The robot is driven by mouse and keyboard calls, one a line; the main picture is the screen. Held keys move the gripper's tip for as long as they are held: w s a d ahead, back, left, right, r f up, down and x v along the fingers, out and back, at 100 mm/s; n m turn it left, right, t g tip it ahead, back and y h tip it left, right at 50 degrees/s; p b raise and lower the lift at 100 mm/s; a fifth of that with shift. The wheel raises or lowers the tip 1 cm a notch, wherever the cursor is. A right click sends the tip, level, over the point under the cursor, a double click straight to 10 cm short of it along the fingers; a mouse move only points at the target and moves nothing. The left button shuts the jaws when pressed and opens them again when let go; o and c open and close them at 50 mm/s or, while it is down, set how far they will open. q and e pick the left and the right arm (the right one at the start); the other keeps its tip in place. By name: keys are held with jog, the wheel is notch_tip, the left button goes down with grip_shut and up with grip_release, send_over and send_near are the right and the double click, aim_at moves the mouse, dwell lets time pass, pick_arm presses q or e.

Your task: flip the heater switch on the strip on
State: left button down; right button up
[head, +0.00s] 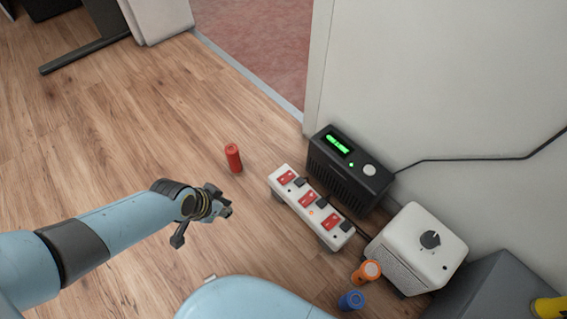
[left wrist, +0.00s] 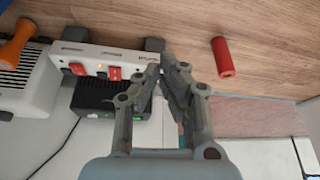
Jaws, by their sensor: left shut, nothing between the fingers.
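The white power strip (head: 299,203) lies on the wood floor with several red rocker switches and black plugs along it. A small orange light glows beside one switch (head: 308,197). Any switch labels are too small to read, so I cannot tell which switch is the heater's. In the left wrist view the strip (left wrist: 125,56) lies at the upper left, partly hidden behind my fingers. My left gripper (head: 222,203) is shut and empty, left of the strip and apart from it. Its closed fingers show in the left wrist view (left wrist: 164,72). My right gripper is not in view.
A black box (head: 345,180) with a green display stands behind the strip. A white box (head: 415,248) with a dial stands to its right. Orange (head: 365,272) and blue (head: 351,300) cylinders are near the front.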

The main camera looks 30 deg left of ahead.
pick_arm(q)
jog(key=w+d+r+m+t+h+b, duration=0.1)
jog(key=w+b, duration=0.3)
jog(key=w, duration=0.3)
jog(key=w+d+r+m+t+h+b, duration=0.1)
jog(key=w+b, duration=0.3)
jog(key=w, duration=0.4)
jog(key=shift+d+t, duration=0.3)
jog(key=shift+d, duration=0.45)
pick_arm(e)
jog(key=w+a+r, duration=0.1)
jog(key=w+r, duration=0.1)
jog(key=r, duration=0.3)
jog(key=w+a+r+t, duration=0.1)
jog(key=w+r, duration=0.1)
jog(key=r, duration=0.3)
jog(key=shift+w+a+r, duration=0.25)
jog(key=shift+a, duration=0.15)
pick_arm(q)
jog(key=shift+f, duration=0.15)
